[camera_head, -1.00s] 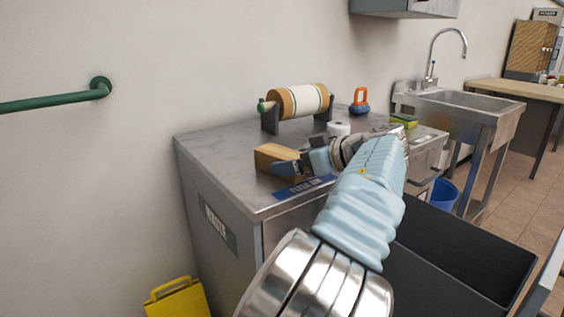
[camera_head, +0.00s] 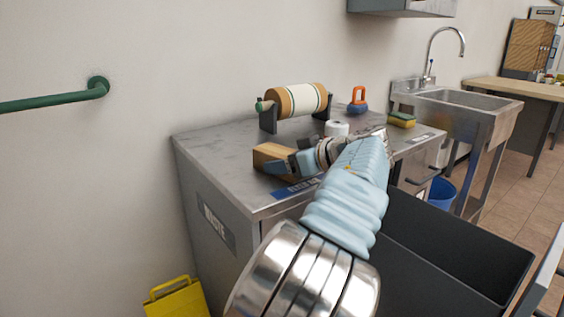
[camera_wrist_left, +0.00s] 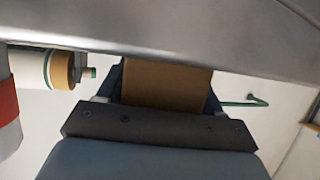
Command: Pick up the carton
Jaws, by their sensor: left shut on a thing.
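The carton (camera_head: 270,152) is a small brown box near the left front part of the metal cabinet top. My left gripper (camera_head: 284,164) is at its near right side, shut on it. In the left wrist view the carton (camera_wrist_left: 166,84) sits between the two dark fingers (camera_wrist_left: 166,90). I cannot tell whether the carton touches the cabinet top. My right gripper is not in view.
The metal cabinet top (camera_head: 212,145) also holds a paper roll on a stand (camera_head: 297,100), a white roll (camera_head: 337,129), an orange-handled item (camera_head: 358,100) and a sponge (camera_head: 402,119). A sink (camera_head: 455,98) stands behind.

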